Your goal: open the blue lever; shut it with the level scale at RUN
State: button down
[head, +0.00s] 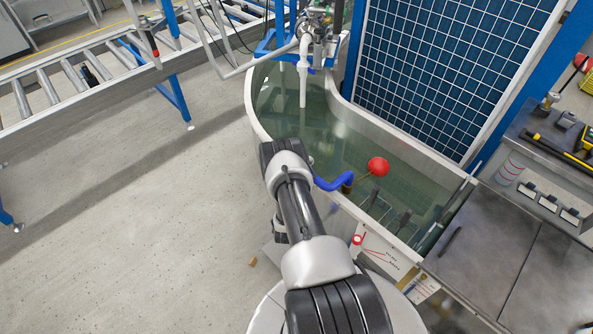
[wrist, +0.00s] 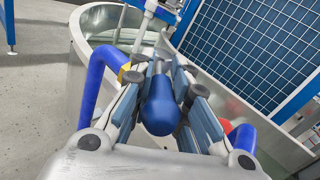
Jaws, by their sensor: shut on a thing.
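In the wrist view my gripper (wrist: 160,88) is shut on a blue, rounded lever handle (wrist: 160,108), which sits between its fingers. A white plate (head: 385,253) with red lines, a red ring and small lettering is on the tank's front wall. It may be the level scale; its lettering and reading are too small to tell. A red float ball (head: 378,166) is at the water in the tank, partly visible behind a finger in the wrist view (wrist: 228,127).
A curved tank (head: 252,105) of greenish water stands ahead. A white spout pipe (head: 303,80) hangs over the tank's far end. A blue grid panel (head: 445,65) stands behind, a steel bench (head: 490,255) right.

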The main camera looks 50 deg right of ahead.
jog(key=shift+s+f, duration=0.1)
jog(key=shift+f, duration=0.1)
jog(key=c, duration=1.8)
grip_release()
jog(key=shift+o, duration=1.4)
jog(key=shift+s+a+f, duration=0.1)
jog(key=shift+s+a, duration=0.05)
jog(key=shift+a, duration=0.15)
jog(key=shift+o, duration=0.2)
jog(key=v, duration=1.1)
jog(key=shift+r, duration=0.3)
jog(key=shift+a, duration=0.1)
jog(key=shift+c, duration=0.2)
